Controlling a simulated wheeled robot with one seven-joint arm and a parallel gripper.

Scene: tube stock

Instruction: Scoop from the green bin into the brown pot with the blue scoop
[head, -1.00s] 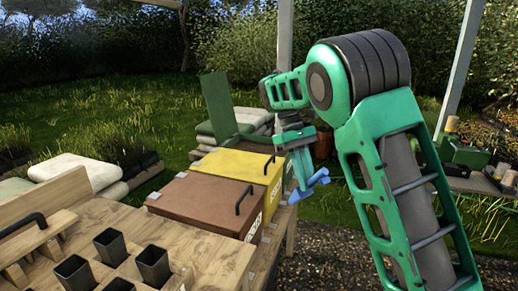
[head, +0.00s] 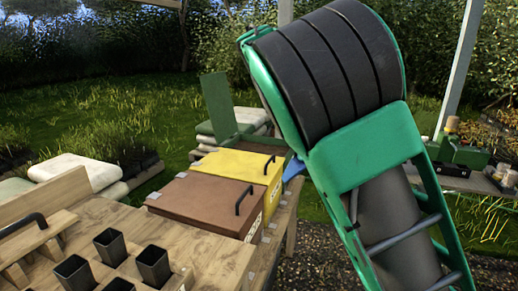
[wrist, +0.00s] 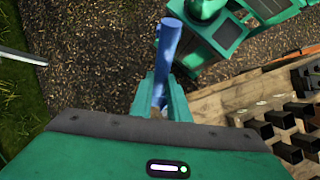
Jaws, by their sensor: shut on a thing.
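My gripper (wrist: 162,88) is shut on the blue scoop (wrist: 166,45), whose long part extends beyond the fingers in the wrist view. In the head view my arm hides the gripper, and only a bit of the blue scoop (head: 293,168) shows at the arm's left edge, right of the yellow bin. A green upright panel (head: 216,103), seemingly the raised lid of the green bin, stands behind the yellow bin. The brown pot is not visible now.
A brown lidded bin (head: 200,203) and a yellow lidded bin (head: 240,166) stand in a row on the wooden bench (head: 215,245). Several black square pots (head: 152,262) sit at its near end. A metal post (head: 456,75) rises at right. Gravel (wrist: 100,95) lies below the scoop.

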